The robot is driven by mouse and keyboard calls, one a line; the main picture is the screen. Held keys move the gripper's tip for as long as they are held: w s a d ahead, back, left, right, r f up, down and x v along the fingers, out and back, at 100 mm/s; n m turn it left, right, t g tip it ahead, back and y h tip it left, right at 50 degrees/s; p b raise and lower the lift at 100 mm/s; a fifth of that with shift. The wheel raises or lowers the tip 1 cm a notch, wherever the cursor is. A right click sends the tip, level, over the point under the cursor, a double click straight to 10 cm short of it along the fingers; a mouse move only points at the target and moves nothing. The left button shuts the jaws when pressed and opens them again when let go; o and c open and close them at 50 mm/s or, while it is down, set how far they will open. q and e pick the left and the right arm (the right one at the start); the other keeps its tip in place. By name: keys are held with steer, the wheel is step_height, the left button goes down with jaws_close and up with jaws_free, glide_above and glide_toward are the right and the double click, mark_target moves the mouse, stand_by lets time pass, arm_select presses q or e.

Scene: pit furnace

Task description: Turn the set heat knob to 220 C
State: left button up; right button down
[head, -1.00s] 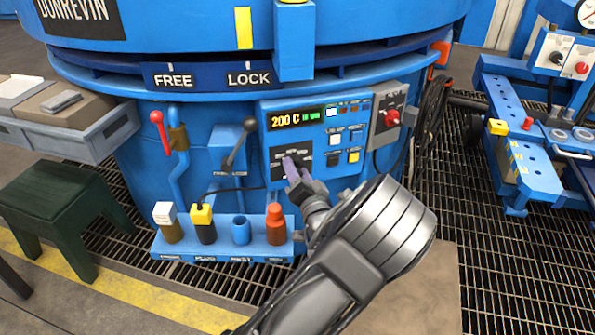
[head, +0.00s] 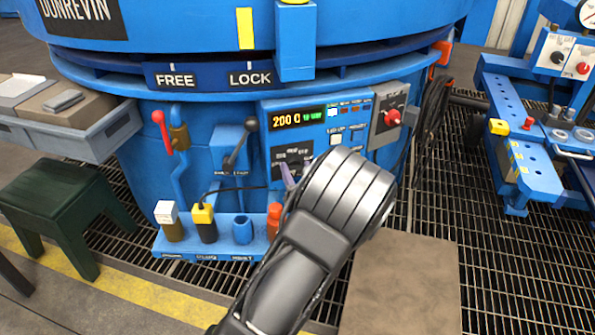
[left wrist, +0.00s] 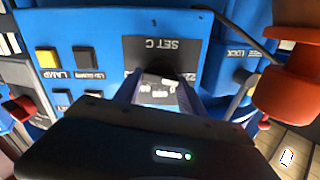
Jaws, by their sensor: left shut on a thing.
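The black SET C dial plate (head: 279,155) is on the blue control panel and also shows in the left wrist view (left wrist: 150,45). The display (head: 299,117) above it appears to read 200 C. My left gripper (head: 288,174) is at the dial, its purple-grey fingers against the plate. In the left wrist view, the fingers (left wrist: 159,92) stand either side of the dial's middle, shut on the set heat knob. The knob itself is mostly hidden by the fingers and dark gripper body. My right gripper is not in view.
My left wrist covers the panel's lower right. A grey box with a red knob (head: 393,117) is right of the panel. A black-tipped lever (head: 242,143) is left of it. A shelf (head: 190,247) with several coloured plugs lies below, including an orange-red one (head: 273,219).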

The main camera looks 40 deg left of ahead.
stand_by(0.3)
arm_select(q)
steer(key=o, duration=1.4)
steer(key=shift+c, duration=0.2)
steer(key=shift+d, duration=0.1)
steer(key=p+v, duration=0.2)
steer(key=v, duration=0.5)
steer(key=shift+s+d, duration=0.25)
steer(key=shift+f, duration=0.1)
